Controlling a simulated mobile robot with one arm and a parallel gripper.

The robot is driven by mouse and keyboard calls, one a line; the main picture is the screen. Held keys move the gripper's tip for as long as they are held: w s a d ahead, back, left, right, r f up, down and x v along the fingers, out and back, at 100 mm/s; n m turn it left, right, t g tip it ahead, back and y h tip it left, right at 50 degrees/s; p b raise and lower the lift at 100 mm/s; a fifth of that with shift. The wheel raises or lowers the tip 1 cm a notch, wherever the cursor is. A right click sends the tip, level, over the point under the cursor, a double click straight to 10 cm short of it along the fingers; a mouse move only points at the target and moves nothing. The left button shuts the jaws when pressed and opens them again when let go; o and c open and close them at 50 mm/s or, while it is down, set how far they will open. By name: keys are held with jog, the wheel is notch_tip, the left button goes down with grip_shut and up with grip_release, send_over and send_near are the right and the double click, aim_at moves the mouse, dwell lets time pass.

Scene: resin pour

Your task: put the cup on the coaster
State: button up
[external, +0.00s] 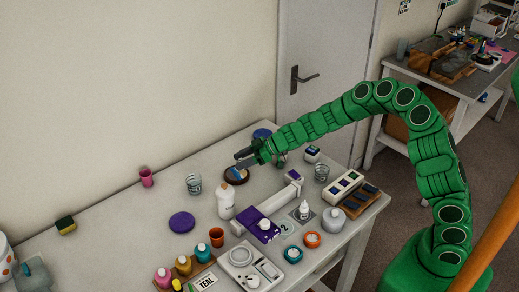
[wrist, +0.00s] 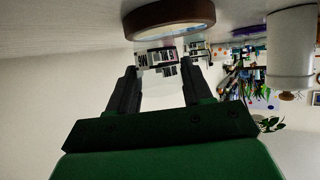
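I cannot tell which cup is meant.
A purple disc (external: 182,222) and a blue disc (external: 261,133) lie flat. A scale (external: 241,257), paint bottles (external: 203,252) and a sample box (external: 344,184) crowd the front. The table's left part (external: 100,225) is mostly clear.

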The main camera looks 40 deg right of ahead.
jog(key=o, duration=0.4)
jog(key=shift+r, duration=0.1)
jog(key=shift+d+r, duration=0.1)
jog(key=shift+d, duration=0.05)
jog(key=v, duration=1.1)
jog(key=shift+s+d+r, duration=0.15)
jog(key=shift+s+d, duration=0.1)
